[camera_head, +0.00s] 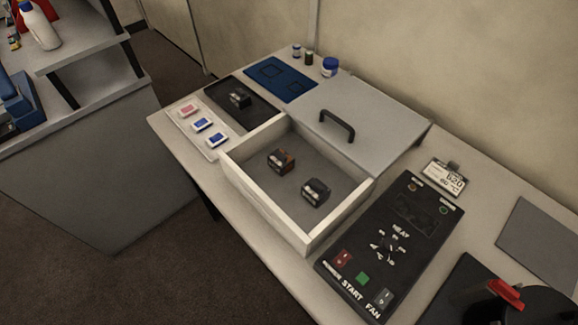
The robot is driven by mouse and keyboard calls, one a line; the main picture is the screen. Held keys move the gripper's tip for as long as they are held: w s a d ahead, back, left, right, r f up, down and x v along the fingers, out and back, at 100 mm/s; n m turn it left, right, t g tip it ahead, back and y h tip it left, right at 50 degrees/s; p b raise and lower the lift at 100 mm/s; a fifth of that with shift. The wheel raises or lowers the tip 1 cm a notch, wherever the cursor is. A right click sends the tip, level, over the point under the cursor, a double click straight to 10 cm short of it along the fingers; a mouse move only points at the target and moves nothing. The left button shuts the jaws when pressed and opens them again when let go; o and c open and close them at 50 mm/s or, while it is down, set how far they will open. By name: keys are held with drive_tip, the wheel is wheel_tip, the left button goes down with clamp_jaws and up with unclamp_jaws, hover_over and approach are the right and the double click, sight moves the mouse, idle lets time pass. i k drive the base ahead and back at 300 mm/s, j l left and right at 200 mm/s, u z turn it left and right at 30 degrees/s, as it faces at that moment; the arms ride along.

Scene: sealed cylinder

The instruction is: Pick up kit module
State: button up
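Several small dark modules show in the head view, and I cannot tell which one is the kit module. One module with brownish sides (281,160) sits in the open white box (268,215). A second, dark grey module (316,191) sits in the same box, nearer its front right, apart from the first. A third dark module (239,98) lies on the black tray (262,116) behind the box. All three appear to rest on their supports, with nothing holding them. My gripper is not in view.
A grey lid with a black handle (337,126) adjoins the box. A black control panel (398,238) lies to its right. A white tray with small packets (189,111) is at left. A dark round object with a red part (506,293) stands at bottom right.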

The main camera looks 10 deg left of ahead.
sight(281, 161)
drive_tip(key=z, duration=0.25)
drive_tip(key=j+z, duration=0.35)
drive_tip(key=j, duration=0.2)
drive_tip(key=j+z, duration=0.35)
drive_tip(key=j, duration=0.6)
drive_tip(key=k+j, duration=0.15)
drive_tip(key=j, duration=0.3)
drive_tip(key=j+z, duration=0.1)
drive_tip(key=j, duration=0.3)
drive_tip(key=k+j, duration=0.15)
drive_tip(key=j, duration=0.3)
drive_tip(key=j+z, duration=0.1)
drive_tip(key=j, duration=0.35)
drive_tip(key=k+j, duration=0.15)
drive_tip(key=j, duration=0.25)
drive_tip(key=k+j, duration=0.1)
drive_tip(key=j, duration=0.35)
